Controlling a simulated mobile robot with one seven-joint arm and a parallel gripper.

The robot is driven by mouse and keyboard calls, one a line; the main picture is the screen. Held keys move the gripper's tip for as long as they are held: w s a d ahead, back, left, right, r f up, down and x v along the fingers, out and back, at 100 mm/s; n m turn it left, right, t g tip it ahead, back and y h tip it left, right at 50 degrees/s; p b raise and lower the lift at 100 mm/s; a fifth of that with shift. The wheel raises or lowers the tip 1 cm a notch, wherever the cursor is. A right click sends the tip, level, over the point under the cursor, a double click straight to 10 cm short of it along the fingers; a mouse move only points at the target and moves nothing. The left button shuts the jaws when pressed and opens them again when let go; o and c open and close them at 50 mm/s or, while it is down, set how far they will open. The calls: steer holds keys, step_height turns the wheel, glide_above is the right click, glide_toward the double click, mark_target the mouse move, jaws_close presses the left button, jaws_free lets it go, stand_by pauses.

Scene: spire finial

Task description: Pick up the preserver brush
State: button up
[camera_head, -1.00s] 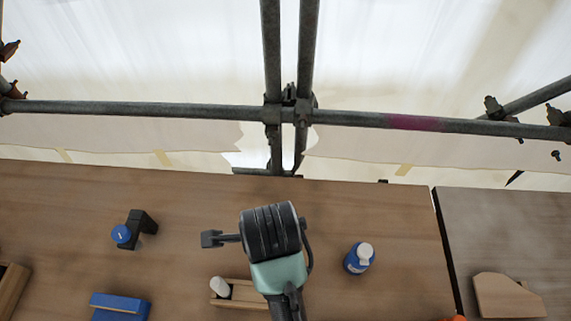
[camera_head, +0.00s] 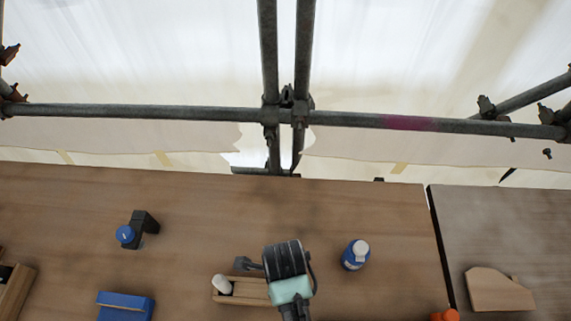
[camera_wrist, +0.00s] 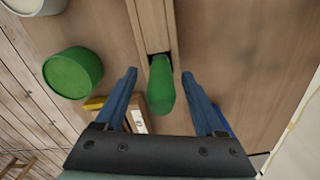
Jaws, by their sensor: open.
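In the wrist view a rounded green handle (camera_wrist: 161,88) juts from the end of a long wooden holder (camera_wrist: 152,22). It looks like the preserver brush, but no bristles show. My gripper (camera_wrist: 160,87) is open, with one blue finger on each side of the handle and a gap on both sides.
A blue bottle with a white cap (camera_head: 355,255) stands right of my gripper. A black object with a blue disc (camera_head: 133,231) and a blue block (camera_head: 126,307) lie left. A green can (camera_wrist: 73,72) shows in the wrist view. Scaffold tubes (camera_head: 180,111) cross behind the table.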

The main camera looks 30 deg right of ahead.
steer(key=shift+d+f, duration=0.1)
steer(key=shift+f, duration=1.75)
steer(key=shift+c, duration=0.3)
jaws_close()
